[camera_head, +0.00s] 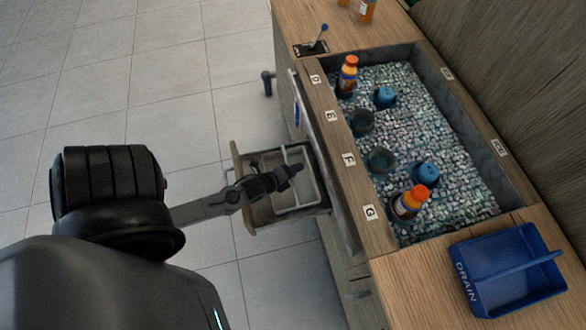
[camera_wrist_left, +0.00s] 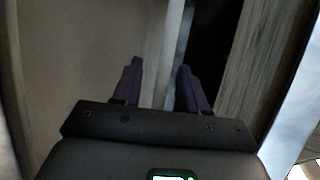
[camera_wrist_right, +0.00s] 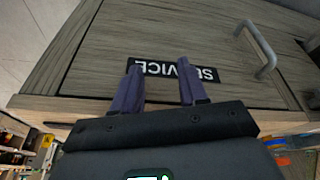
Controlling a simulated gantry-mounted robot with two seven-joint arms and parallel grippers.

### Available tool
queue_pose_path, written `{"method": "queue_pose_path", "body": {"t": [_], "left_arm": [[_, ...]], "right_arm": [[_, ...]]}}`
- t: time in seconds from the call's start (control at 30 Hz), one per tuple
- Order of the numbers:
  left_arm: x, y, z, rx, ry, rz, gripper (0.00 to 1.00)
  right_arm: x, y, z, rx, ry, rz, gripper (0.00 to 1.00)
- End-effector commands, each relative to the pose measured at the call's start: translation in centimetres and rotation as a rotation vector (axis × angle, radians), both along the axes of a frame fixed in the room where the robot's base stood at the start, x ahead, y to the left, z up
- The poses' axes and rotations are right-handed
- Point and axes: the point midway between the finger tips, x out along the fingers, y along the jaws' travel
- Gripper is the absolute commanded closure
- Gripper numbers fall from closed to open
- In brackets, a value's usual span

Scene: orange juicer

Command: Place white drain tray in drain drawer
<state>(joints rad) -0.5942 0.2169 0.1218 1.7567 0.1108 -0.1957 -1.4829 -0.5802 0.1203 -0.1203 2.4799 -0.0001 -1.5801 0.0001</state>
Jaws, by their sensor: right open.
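The white drain tray (camera_head: 314,182) sits in the pulled-out drawer (camera_head: 237,160) on the cabinet's left side, and its pale rim shows around the drawer opening. My left gripper (camera_head: 293,170) reaches over the tray from the left and covers part of it. In the left wrist view my left gripper (camera_wrist_left: 160,78) is open, with a pale upright edge between and beyond its fingers. I cannot tell if they touch it. My right gripper (camera_wrist_right: 158,78) is open and empty in front of a wooden panel marked SERVICE (camera_wrist_right: 172,70).
A blue caddy (camera_head: 510,275) marked DRAIN stands on the counter at the lower right. The ice bin (camera_head: 430,140) holds orange-capped bottles (camera_head: 410,202) and blue-capped ones. A metal handle (camera_wrist_right: 258,47) sticks out of the SERVICE panel. The tiled floor left of the drawer is clear.

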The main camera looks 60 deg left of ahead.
Motion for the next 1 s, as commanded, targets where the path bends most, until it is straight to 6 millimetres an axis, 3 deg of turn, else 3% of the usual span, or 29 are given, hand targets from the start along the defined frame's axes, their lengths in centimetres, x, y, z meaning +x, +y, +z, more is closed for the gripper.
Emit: {"method": "queue_pose_path", "body": {"t": [0.43,1.0], "left_arm": [[-0.9,-0.2,0.8,-0.001,0.002,0.000,0.58],[-8.6,-2.3,5.7,-0.001,0.001,-0.001,0.58]], "right_arm": [[0.0,-0.1,0.6,-0.004,-0.001,0.003,0.57],[0.0,0.1,4.1,0.004,0.000,-0.003,0.57]]}}
